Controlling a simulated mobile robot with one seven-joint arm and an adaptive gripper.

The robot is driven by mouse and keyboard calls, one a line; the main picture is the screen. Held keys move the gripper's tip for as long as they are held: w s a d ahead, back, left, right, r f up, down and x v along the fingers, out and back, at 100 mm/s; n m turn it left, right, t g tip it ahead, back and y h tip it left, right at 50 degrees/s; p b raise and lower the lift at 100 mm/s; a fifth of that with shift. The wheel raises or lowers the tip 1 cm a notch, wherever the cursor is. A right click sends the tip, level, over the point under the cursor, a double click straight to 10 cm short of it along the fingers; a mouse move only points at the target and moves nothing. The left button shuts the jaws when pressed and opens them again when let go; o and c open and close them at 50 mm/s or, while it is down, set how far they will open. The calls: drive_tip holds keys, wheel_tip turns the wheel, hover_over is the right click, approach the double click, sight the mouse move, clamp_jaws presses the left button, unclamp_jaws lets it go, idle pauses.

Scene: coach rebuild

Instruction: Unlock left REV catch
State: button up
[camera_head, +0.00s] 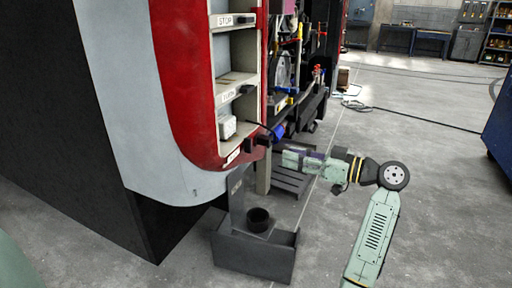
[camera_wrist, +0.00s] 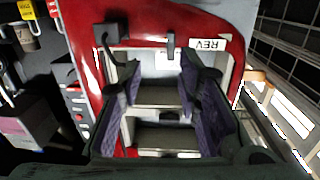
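The REV label (camera_wrist: 208,44) is on the red panel (camera_wrist: 150,22) near the top of the wrist view. A dark catch-like piece (camera_wrist: 171,45) hangs just left of it, and a larger dark one (camera_wrist: 111,34) is further left. I cannot tell for sure which is the left REV catch. My gripper (camera_wrist: 160,72) is open, with its purple-padded fingers wide apart and nothing visible between them. The smaller catch lies above the gap, beyond the fingertips; contact is not visible. In the head view, my gripper end is beside the panel's lower corner, and the contact area is unclear.
A pale shelf frame (camera_head: 238,78) with STOP and other labels rises above the panel's lower corner. A dark stand with a round cup (camera_head: 259,219) is below my gripper. Dark machinery (camera_head: 300,95) stands behind. The grey floor to the right is mostly clear, with a cable (camera_head: 405,115).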

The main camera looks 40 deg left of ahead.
sight(248, 145)
drive_tip(key=s+a+r+n+g+p, duration=0.1)
drive_tip(key=s+a+p, duration=0.1)
drive_tip(key=a, duration=0.8)
drive_tip(key=shift+s+a, duration=0.4)
drive_tip(key=shift+s, duration=0.35)
clamp_jaws()
